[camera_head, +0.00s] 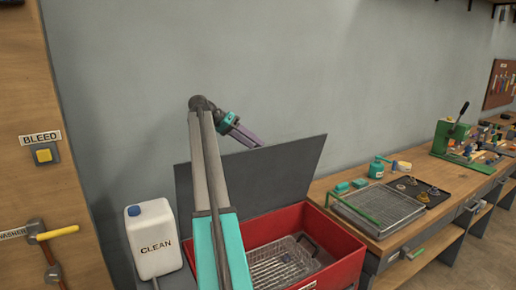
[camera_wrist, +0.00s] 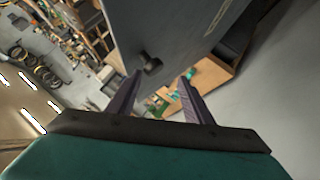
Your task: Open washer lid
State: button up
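The red washer (camera_head: 345,262) stands below my arm in the head view. Its flat grey lid (camera_head: 285,170) stands raised at the back, and the inside of the tub is exposed. My gripper (camera_head: 255,141) is at the lid's top edge in the head view. In the wrist view my gripper (camera_wrist: 161,77) has its two fingers spread apart with nothing held between them. The lid (camera_wrist: 175,30) fills the upper middle there, with a dark handle (camera_wrist: 149,63) just beyond the fingertips. I cannot tell whether a finger touches it.
A wire basket (camera_head: 285,263) sits inside the washer. A white CLEAN jug (camera_head: 153,240) stands to its left. A wooden bench (camera_head: 385,243) with a metal tray (camera_head: 380,212) adjoins on the right. A grey wall (camera_head: 300,60) is behind the lid.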

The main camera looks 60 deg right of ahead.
jog(key=p+v, duration=0.9)
jog(key=p, duration=0.1)
jog(key=shift+a+r, duration=0.2)
jog(key=shift+a, duration=0.05)
jog(key=shift+w, duration=0.1)
jog(key=shift+a, duration=0.1)
dwell(0.7)
